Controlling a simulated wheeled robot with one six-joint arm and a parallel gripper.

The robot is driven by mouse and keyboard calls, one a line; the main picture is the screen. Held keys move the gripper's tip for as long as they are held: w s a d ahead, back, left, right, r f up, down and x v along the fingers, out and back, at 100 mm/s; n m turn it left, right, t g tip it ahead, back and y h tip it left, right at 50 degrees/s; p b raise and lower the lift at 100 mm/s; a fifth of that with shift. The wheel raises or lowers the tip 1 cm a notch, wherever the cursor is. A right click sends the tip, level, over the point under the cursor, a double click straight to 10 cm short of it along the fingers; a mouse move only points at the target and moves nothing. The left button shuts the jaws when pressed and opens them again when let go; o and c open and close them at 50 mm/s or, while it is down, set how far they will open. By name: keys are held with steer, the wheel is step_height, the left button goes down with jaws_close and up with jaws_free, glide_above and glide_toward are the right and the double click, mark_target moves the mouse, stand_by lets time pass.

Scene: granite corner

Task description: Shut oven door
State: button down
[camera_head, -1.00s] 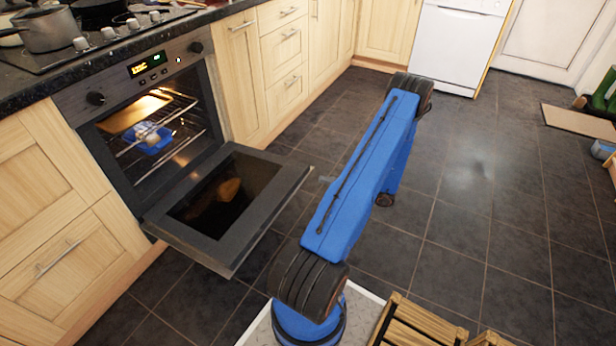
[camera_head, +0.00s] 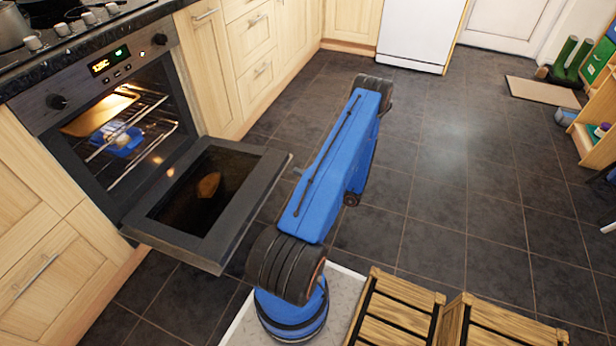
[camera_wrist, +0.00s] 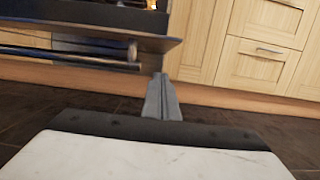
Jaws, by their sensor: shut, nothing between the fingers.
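The oven (camera_head: 120,110) is built in at the left, lit inside. Its door (camera_head: 218,238) hangs wide open, roughly level, with its inner glass facing up. In the wrist view the door (camera_wrist: 100,32) is seen nearly edge-on at the upper left, with its handle bar (camera_wrist: 70,60) under it. My gripper (camera_wrist: 161,82) is shut and empty, its tips close to the right end of the door and handle in the picture. I cannot tell whether they touch. In the head view my blue arm stands right of the door and mostly hides the gripper.
A blue dish (camera_head: 117,138) sits on the oven rack. Wooden crates (camera_head: 400,310) stand at the bottom of the head view. Light wood drawers (camera_head: 262,75) line the wall beyond the oven. A doormat (camera_head: 541,92) and shelf are at the right. The tiled floor between is clear.

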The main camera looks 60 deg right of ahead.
steer(key=shift+w+a+r, duration=0.1)
steer(key=shift+w+r, duration=0.75)
steer(key=shift+r, duration=0.3)
steer(key=shift+w+a+r, duration=0.1)
steer(key=shift+w+r, duration=0.75)
steer(key=shift+r, duration=0.3)
